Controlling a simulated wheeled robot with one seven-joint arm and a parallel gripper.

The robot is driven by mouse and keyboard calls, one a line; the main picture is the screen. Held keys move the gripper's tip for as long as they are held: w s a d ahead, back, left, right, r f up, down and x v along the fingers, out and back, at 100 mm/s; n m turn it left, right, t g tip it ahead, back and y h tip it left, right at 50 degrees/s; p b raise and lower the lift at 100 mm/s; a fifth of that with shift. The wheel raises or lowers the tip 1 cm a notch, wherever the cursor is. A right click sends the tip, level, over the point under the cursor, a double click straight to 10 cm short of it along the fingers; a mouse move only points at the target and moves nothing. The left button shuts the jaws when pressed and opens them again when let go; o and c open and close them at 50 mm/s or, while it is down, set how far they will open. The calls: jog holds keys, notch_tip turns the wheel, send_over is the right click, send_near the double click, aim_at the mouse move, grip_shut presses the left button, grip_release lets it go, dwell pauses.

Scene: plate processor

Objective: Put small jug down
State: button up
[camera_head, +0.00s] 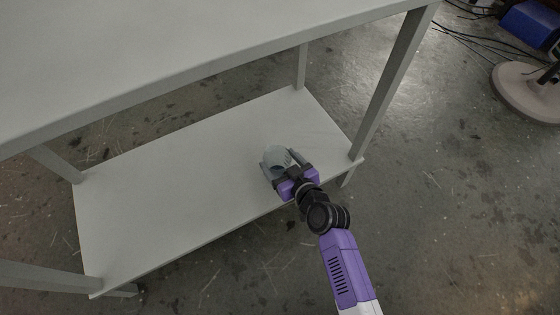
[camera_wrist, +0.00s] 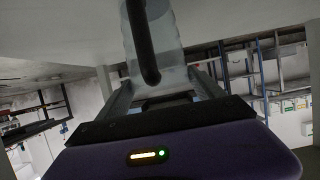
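The small jug (camera_head: 274,155) is a pale, translucent grey vessel over the lower shelf (camera_head: 180,190), towards its right end. My gripper (camera_head: 284,167) reaches in from the front edge with a finger on each side of the jug. In the wrist view, the jug (camera_wrist: 158,40) stands between the two fingers of my gripper (camera_wrist: 160,82), with a dark handle facing the camera. The fingers appear closed against its sides. The jug is at or just above the shelf surface; I cannot tell whether its base touches.
The upper tabletop (camera_head: 150,50) overhangs the back of the lower shelf. A front right leg (camera_head: 390,85) stands to the right of my arm. The left and middle of the lower shelf are clear. A round pale base (camera_head: 525,92) and cables lie on the floor at far right.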

jog(key=o, duration=0.4)
jog(key=shift+o, duration=0.2)
jog(key=p+v, duration=0.3)
jog(key=v, duration=0.9)
jog(key=shift+p, duration=0.35)
